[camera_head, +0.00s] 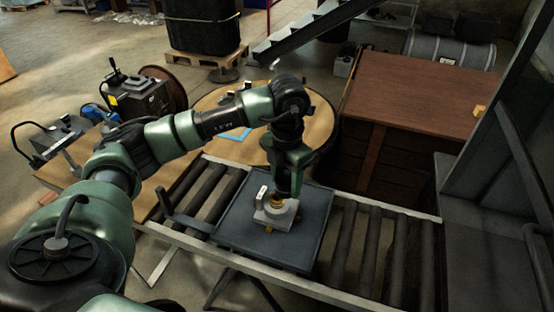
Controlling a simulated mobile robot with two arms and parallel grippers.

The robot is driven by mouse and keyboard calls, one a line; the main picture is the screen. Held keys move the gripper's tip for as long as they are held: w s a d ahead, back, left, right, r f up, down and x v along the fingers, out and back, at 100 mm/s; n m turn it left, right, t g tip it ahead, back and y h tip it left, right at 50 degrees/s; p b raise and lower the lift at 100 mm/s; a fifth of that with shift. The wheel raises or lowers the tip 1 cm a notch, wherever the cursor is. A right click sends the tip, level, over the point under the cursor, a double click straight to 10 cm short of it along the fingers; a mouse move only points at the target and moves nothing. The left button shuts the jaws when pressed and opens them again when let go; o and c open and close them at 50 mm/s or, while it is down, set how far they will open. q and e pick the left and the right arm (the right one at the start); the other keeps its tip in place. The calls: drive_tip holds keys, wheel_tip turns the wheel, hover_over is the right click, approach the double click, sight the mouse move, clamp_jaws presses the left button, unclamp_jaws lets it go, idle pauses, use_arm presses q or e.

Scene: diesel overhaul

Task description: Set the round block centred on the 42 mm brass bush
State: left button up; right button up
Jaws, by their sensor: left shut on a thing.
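My left gripper (277,197) points down over a dark flat plate (240,233) on the roller conveyor. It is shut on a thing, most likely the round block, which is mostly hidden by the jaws. A small brass-coloured part, likely the brass bush (278,200), shows right at the fingertips. A light grey piece (275,216) lies just below, on the plate. I cannot tell whether the held thing touches the bush or is centred on it. My right gripper is not in view.
The conveyor rollers (386,250) are bare to the right of the plate. A round wooden table (318,115) stands behind, and a large brown crate (420,90) stands at the back right. A bench with dark equipment (142,98) is at the left.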

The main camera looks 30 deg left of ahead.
use_arm(q)
drive_tip(key=w+a+n+p, duration=0.1)
drive_tip(key=w+a+n, duration=0.3)
drive_tip(key=n, duration=0.8)
drive_tip(key=shift+s+a+f+b, duration=0.15)
drive_tip(key=shift+f+b, duration=0.55)
drive_tip(key=shift+f, duration=0.35)
drive_tip(key=shift+s+a+f+b, duration=0.1)
drive_tip(key=shift+f+b, duration=0.65)
drive_tip(key=shift+f, duration=0.25)
drive_tip(key=shift+s+a+f+b, duration=0.15)
drive_tip(key=shift+f+b, duration=0.55)
drive_tip(key=shift+f, duration=0.35)
drive_tip(key=shift+r, duration=0.1)
drive_tip(key=shift+f, duration=0.35)
drive_tip(key=shift+f+b, duration=0.35)
drive_tip(key=shift+b, duration=0.15)
drive_tip(key=shift+f+b, duration=0.55)
drive_tip(key=shift+f, duration=0.2)
